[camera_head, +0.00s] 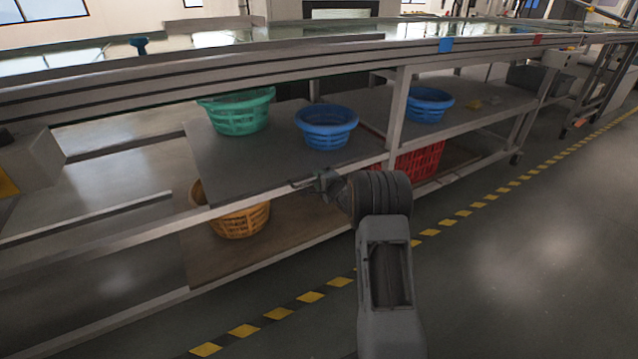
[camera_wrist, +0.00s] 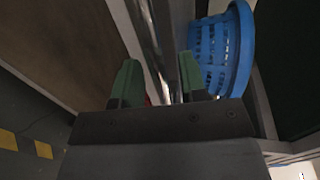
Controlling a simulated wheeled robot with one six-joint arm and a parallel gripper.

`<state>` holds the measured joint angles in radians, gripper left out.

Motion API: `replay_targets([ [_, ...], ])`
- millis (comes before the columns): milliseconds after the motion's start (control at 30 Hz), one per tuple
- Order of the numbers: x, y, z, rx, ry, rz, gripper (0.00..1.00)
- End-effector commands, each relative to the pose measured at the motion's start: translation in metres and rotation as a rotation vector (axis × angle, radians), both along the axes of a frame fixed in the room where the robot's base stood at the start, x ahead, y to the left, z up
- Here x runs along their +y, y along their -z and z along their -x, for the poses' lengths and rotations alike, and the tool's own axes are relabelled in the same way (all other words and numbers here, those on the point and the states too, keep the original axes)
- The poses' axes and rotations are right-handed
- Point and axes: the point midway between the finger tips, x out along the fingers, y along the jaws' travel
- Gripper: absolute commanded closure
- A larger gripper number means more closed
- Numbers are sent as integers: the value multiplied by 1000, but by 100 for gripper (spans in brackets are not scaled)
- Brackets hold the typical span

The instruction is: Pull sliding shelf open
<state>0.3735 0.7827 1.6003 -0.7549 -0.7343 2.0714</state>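The grey shelf board (camera_head: 245,165) lies at mid height under the long bench in the head view and carries a green basket (camera_head: 238,115) and a blue basket (camera_head: 326,131). My gripper (camera_head: 318,184) is at the board's front edge, near its right end, where a small bar-like handle (camera_head: 300,184) partly shows. In the wrist view, the green fingers of my gripper (camera_wrist: 158,68) stand apart. A shiny metal bar (camera_wrist: 147,35) runs between them. Whether either finger touches it is unclear. The blue basket (camera_wrist: 222,48) is just beyond the right finger.
An orange basket (camera_head: 240,220) sits on the lower brown board (camera_head: 215,262). A bench post (camera_head: 397,115) stands right of my gripper. Another blue basket (camera_head: 430,104) and a red basket (camera_head: 423,160) are further right. The floor in front, with its yellow-black line (camera_head: 310,297), is clear.

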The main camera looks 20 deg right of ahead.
Motion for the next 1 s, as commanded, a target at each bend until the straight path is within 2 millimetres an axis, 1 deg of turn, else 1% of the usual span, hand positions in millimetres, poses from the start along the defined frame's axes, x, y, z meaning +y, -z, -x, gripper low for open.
replay_targets([
  [333, 1, 0, -2, 0, 0, 0, 61],
  [733, 0, 0, -2, 0, 0, 0, 100],
  [1000, 0, 0, -2, 0, 0, 0, 100],
])
